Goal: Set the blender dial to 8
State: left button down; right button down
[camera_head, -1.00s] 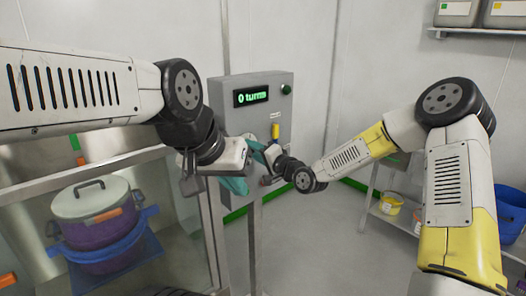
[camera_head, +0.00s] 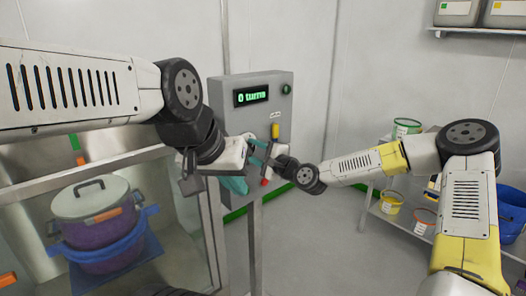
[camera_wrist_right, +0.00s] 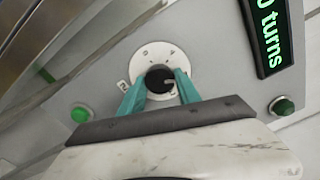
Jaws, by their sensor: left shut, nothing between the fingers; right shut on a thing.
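The blender's grey control panel (camera_head: 281,100) has a green lit display (camera_head: 251,96) reading "0 turns". In the right wrist view the black dial knob (camera_wrist_right: 158,77) sits on a round white numbered plate (camera_wrist_right: 142,58). My right gripper (camera_wrist_right: 158,88) is shut on the knob, with a teal finger at either side. Most of the plate's numbers are hidden or too blurred to read, so I cannot tell the setting. In the head view my right gripper (camera_head: 259,150) hides the knob.
A lidded purple pot (camera_head: 96,225) with a blue band stands behind clear panels at left. A yellow part (camera_head: 275,131) and a green button (camera_head: 286,89) are on the panel. A shelf rack with tubs (camera_head: 389,203) and a blue bin (camera_head: 512,213) stand at right.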

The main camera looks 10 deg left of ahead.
dwell(0.3)
jog(key=c, duration=0.9)
grip_release()
jog(key=shift+o, duration=0.2)
jog(key=v, duration=0.7)
jog(key=shift+s+d, duration=0.25)
jog(key=shift+d, duration=0.1)
